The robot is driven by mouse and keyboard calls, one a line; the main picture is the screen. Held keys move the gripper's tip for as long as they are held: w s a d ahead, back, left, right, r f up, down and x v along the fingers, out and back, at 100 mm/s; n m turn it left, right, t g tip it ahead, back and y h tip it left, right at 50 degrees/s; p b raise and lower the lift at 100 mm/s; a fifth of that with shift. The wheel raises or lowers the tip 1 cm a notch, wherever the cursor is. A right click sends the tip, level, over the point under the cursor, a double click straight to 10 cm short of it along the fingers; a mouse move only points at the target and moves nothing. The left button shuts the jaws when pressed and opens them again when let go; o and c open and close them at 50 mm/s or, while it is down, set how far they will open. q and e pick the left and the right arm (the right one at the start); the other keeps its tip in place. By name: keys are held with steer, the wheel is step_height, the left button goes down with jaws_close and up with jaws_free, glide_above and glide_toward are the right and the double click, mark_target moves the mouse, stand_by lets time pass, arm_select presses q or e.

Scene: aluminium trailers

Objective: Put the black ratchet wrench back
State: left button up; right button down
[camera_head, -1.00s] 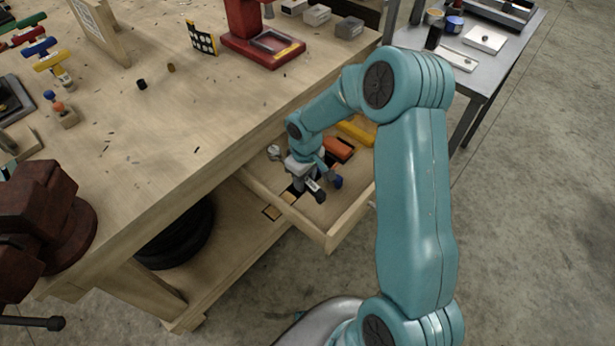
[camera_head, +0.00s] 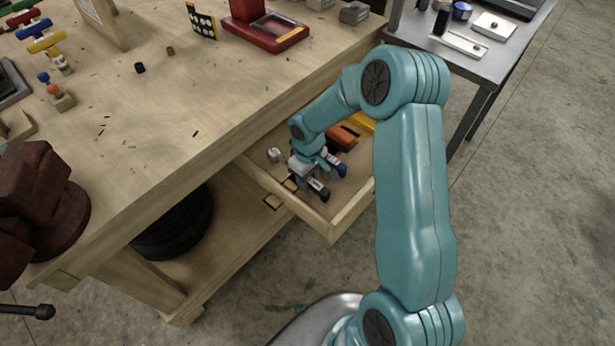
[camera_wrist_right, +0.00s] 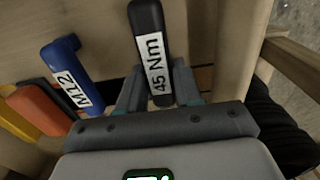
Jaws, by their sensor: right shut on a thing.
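The black ratchet wrench shows in the wrist view as a black handle (camera_wrist_right: 146,22) with a white "45 Nm" label. My right gripper (camera_wrist_right: 160,95) is shut around this handle. In the head view my right gripper (camera_head: 308,178) is over the open wooden drawer (camera_head: 345,217), with the black handle end (camera_head: 319,191) showing beside it. A silver head (camera_head: 273,155) shows to the left of the gripper, and the part between is hidden. I cannot tell whether the wrench touches the drawer floor. My left gripper is out of view.
A blue-handled tool labelled M12 (camera_wrist_right: 66,65) lies close beside the wrench. An orange-and-black tool (camera_head: 342,137) and a yellow one (camera_head: 361,122) lie further back in the drawer. The workbench edge (camera_head: 215,150) overhangs at the left. A black tyre (camera_head: 178,225) sits below.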

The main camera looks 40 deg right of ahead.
steer(key=shift+s+f, duration=0.1)
steer(key=c, duration=0.7)
jaws_free()
step_height(320, 180, up, 16)
steer(key=shift+s+r+p, duration=0.1)
steer(key=shift+r+p, duration=0.05)
steer(key=shift+p, duration=0.4)
